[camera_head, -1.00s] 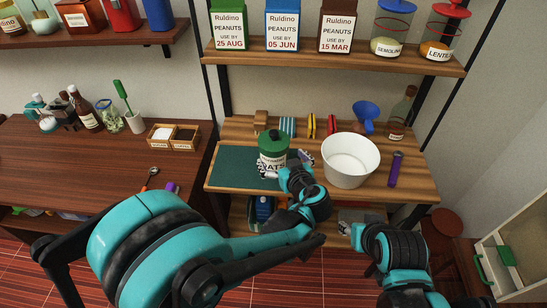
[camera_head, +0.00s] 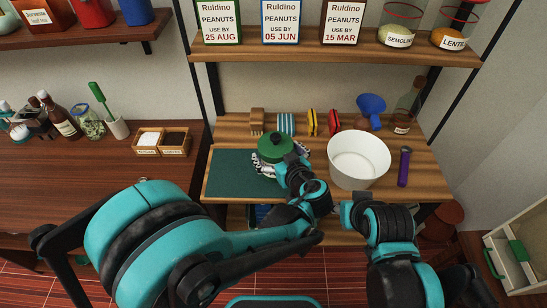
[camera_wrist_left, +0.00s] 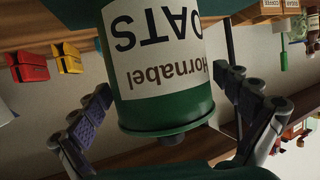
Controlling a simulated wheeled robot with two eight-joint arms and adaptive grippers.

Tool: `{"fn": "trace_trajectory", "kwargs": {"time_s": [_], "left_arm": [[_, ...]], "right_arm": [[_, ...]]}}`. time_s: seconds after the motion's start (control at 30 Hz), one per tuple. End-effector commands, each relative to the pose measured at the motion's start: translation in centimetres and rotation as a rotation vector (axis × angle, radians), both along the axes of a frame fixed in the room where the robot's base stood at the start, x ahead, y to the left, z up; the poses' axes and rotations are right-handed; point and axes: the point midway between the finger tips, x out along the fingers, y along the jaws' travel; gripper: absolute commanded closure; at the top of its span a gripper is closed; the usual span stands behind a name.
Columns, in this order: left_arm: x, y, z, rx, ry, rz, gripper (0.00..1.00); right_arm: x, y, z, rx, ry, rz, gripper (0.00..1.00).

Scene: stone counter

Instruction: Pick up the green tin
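The green tin (camera_head: 274,147) stands on the dark green mat (camera_head: 228,172) on the middle shelf. In the left wrist view the tin (camera_wrist_left: 162,105) appears upside down, with a white label reading "Hornabel OATS". My left gripper (camera_head: 281,161) is at the tin in the head view, its fingers partly covering the tin's lower part. In the left wrist view the fingers of my left gripper (camera_wrist_left: 168,82) stand on either side of the tin, spread, with a gap at least on the right side. My right arm is at the lower right; its fingers do not show.
A white bowl (camera_head: 359,161) stands close to the right of my left gripper, with a purple cylinder (camera_head: 403,167) beyond it. A blue funnel (camera_head: 371,108) and a bottle (camera_head: 407,108) stand behind. Peanut boxes line the upper shelf. The mat's left part is clear.

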Motion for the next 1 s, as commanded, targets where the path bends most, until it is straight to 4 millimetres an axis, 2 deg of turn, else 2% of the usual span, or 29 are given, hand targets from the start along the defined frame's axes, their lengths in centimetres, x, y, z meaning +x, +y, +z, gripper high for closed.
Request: {"fn": "trace_trajectory", "kwargs": {"time_s": [0.03, 0.3, 0.53, 0.63, 1.0], "left_arm": [[0.0, 0.0, 0.0, 0.0, 0.0, 0.0, 0.08], [0.0, 0.0, 0.0, 0.0, 0.001, 0.001, 0.77], [0.0, 0.0, 0.2, 0.0, 0.0, 0.001, 0.77], [0.0, 0.1, 1.1, 0.001, -0.001, 0.001, 0.77], [0.0, 0.1, 8.3, 0.002, 0.0, 0.001, 0.77]], "right_arm": [[0.0, 0.0, 0.0, 0.0, 0.0, 0.0, 0.58], [0.0, 0.0, 0.0, 0.0, 0.0, 0.0, 0.58], [0.0, 0.0, 0.1, 0.0, 0.0, 0.0, 0.58], [0.0, 0.0, 0.6, 0.0, 0.0, 0.0, 0.58], [0.0, 0.0, 4.1, 0.0, 0.0, 0.0, 0.58]]}}
